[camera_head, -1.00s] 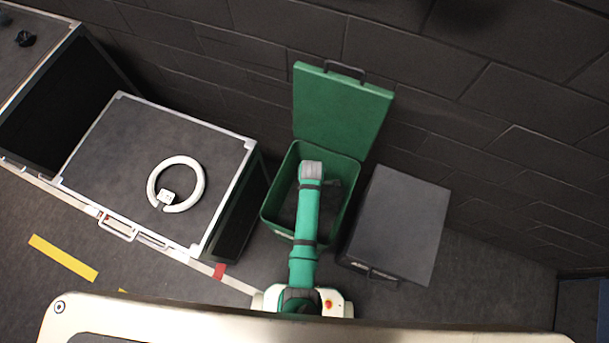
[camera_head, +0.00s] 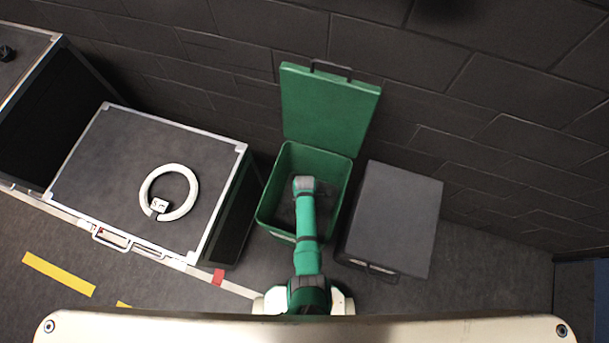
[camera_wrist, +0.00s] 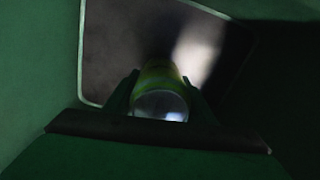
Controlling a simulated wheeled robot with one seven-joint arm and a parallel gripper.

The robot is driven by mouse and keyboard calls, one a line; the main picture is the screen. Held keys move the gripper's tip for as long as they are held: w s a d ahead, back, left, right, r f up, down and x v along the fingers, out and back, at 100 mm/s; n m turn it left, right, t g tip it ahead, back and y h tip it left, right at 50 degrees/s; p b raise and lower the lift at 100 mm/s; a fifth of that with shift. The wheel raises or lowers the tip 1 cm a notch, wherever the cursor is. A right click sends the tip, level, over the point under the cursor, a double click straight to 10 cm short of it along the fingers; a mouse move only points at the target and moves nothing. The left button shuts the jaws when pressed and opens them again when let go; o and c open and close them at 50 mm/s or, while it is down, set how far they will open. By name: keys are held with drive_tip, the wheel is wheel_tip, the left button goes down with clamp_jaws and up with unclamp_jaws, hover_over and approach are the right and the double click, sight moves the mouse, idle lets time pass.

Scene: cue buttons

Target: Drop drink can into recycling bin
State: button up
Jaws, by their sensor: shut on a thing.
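The recycling bin is a green open box (camera_head: 338,170) with its lid (camera_head: 329,108) raised against the wall. My arm reaches over the bin's front edge, and its end is over or inside the opening. In the wrist view, my gripper (camera_wrist: 160,98) is shut on the drink can (camera_wrist: 160,92), which is green-yellow with a pale metal end facing the camera. The can lies between the two dark fingers. Green bin walls (camera_wrist: 35,75) surround the view. In the head view the can and fingers are hidden under my arm.
A dark case with a silver frame (camera_head: 120,165) stands left of the bin, with a white ring (camera_head: 180,170) on top. A grey box (camera_head: 392,215) stands close on the right. The dark brick wall (camera_head: 450,90) is behind.

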drive_tip(key=shift+f, duration=0.65)
drive_tip(key=o, duration=1.1)
drive_tip(key=shift+r, duration=0.1)
wheel_tip(320, 180, up, 13)
drive_tip(key=shift+r, duration=0.1)
drive_tip(key=shift+a, duration=0.1)
